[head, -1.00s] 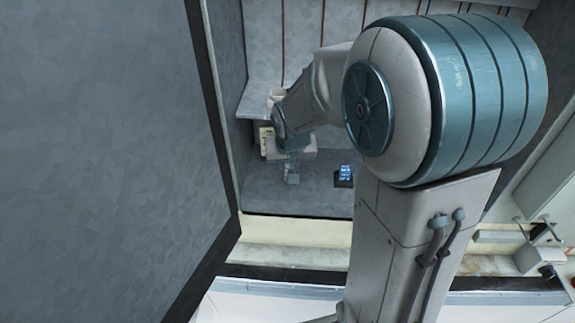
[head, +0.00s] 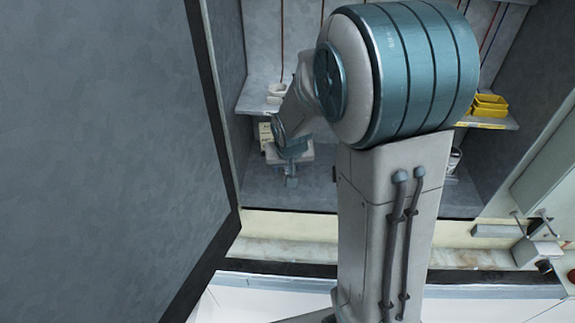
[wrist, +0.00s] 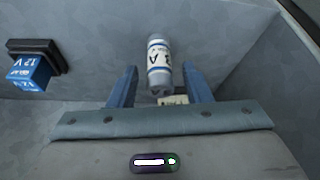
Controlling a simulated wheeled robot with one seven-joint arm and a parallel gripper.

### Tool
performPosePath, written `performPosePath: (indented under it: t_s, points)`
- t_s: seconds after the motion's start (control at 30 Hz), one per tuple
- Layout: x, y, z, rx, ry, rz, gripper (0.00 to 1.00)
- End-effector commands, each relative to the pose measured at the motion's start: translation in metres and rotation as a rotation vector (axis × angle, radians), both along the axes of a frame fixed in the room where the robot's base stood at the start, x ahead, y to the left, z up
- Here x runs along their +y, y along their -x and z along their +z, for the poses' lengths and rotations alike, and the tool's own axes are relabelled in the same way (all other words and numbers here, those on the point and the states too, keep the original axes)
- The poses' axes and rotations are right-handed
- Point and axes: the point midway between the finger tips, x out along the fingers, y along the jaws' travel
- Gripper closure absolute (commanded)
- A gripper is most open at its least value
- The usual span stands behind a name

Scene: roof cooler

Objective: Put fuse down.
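The fuse (wrist: 160,62) is a white cylinder with blue bands and a dark letter A, in the wrist view. It shows between the two fingers of my gripper (wrist: 160,88), with a visible gap on each side. The fingers are spread wide, so the gripper is open. I cannot tell whether the fuse stands or lies on the grey surface. In the head view my gripper (head: 291,182) is low inside the grey compartment, and the fuse cannot be made out there.
A blue 12 V block (wrist: 28,72) on a black base is left of the gripper in the wrist view. Yellow bins (head: 488,106) sit on a shelf to the right in the head view. A pale labelled box (head: 265,135) is behind the gripper. Grey walls stand close by.

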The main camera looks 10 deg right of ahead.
Motion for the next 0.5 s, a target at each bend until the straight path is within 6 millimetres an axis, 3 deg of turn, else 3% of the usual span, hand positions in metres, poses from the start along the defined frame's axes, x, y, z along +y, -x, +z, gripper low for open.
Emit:
performPosePath:
  t_s: [0.33, 0.5]
  points:
    - [0.0, 0.001, 0.007, -0.002, -0.001, 0.0, 0.55]
    - [0.002, 0.01, 0.029, -0.005, -0.001, 0.001, 0.55]
